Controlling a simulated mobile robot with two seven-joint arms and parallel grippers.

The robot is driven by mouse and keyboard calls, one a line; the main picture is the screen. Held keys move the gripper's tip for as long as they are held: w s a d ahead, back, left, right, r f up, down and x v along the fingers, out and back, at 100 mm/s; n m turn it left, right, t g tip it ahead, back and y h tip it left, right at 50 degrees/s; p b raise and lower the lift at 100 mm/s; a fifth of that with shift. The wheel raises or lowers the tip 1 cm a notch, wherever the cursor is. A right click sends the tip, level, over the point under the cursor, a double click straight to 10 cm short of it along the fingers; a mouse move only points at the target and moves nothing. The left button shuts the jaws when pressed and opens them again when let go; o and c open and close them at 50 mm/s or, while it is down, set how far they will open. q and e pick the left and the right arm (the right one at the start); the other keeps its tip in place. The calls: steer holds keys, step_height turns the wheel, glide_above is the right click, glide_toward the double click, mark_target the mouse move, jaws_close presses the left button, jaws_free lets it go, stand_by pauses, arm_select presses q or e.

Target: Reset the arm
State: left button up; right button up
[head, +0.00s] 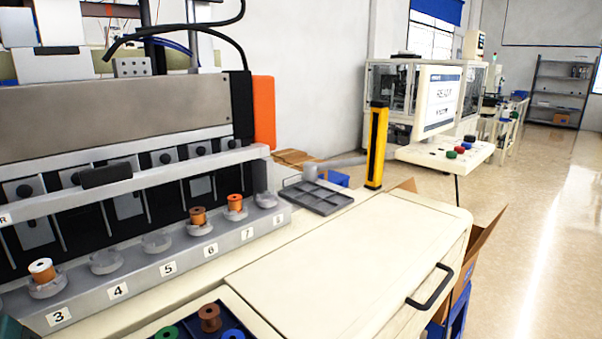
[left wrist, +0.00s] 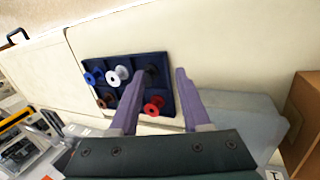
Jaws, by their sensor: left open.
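My left gripper (left wrist: 166,72) shows in the left wrist view with its two purple fingers spread apart and nothing between them. Beyond the fingers, a dark blue compartment tray (left wrist: 133,60) lies on the cream surface. It holds a blue spool (left wrist: 93,78), a white spool (left wrist: 118,75), a brown spool (left wrist: 105,101) and a red spool (left wrist: 155,105). A finger partly covers the tray. Neither gripper shows in the head view; there, part of the tray with a brown spool (head: 209,318) shows at the bottom edge.
A grey feeder ledge (head: 180,268) with numbered cups runs along the left, some cups holding copper spools (head: 235,203). An empty grey tray (head: 318,197) and yellow post (head: 376,145) stand behind the cream worktop (head: 350,255). The worktop's middle is clear.

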arm_select(q)
steer(key=s+d+m, duration=0.1)
steer(key=s+m, duration=0.1)
steer(key=s+d+m, duration=0.1)
steer(key=s+m, duration=0.1)
steer(key=s+d+f+m+y, duration=0.1)
steer(key=s, duration=0.1)
steer(key=shift+s+d+m, duration=0.1)
steer(key=shift+d+m, duration=0.3)
steer(key=s+d+r+m+y, duration=0.1)
steer(key=s+r+m+y, duration=0.15)
steer(key=s+m, duration=0.25)
step_height(320, 180, down, 4)
steer(key=b, duration=0.5)
step_height(320, 180, up, 39)
steer(key=p, duration=3.9)
steer(key=shift+r+t+p, duration=0.15)
steer(key=shift+t+p, duration=0.2)
steer(key=shift+t, duration=0.05)
